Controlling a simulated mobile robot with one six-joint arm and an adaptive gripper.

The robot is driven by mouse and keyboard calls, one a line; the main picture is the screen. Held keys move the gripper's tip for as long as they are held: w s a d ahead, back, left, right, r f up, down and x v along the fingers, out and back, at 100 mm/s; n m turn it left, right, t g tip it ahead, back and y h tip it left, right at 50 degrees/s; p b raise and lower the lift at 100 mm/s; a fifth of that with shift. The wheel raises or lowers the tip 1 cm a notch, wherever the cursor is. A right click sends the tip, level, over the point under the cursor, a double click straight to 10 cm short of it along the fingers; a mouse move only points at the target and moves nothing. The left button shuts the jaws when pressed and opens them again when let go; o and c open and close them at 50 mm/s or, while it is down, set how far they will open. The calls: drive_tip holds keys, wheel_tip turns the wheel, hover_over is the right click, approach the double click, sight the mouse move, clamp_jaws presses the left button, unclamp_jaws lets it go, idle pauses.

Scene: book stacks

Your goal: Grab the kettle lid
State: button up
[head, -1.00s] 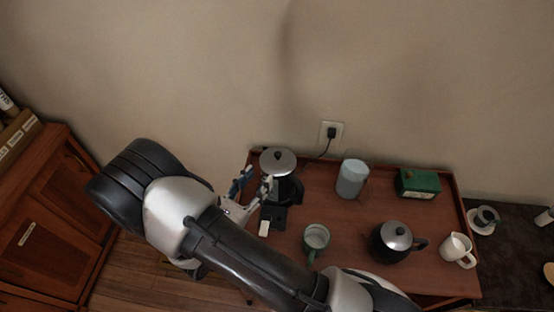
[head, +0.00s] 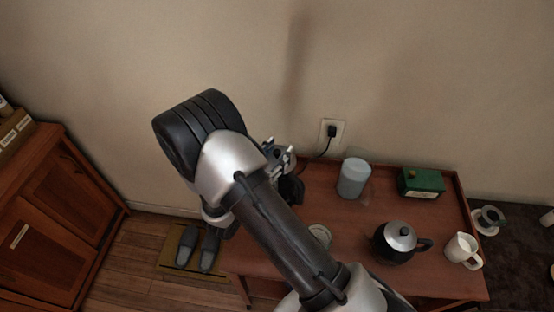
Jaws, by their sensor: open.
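A black pot with a silver lid (head: 401,232) and dark knob stands on the right half of the wooden table; its lid is in place. A second dark appliance (head: 291,189), near the wall outlet, shows only in part. My arm and gripper hide its silver lid, seen in the earlier frame. I cannot tell which of the two is the kettle meant. My gripper (head: 279,153) is open, over or just in front of the second appliance at the table's back left. I see nothing between its fingers, and contact cannot be made out.
The table (head: 345,225) also bears a pale blue canister (head: 353,178), a green box (head: 421,183), a white mug (head: 463,250) and a partly hidden green cup (head: 320,235). A plugged cord (head: 331,133) runs down the wall. Slippers (head: 198,247) lie on the floor at left.

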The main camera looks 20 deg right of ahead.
drive_tip(key=shift+c, duration=0.4)
clamp_jaws()
drive_tip(key=shift+r, duration=0.1)
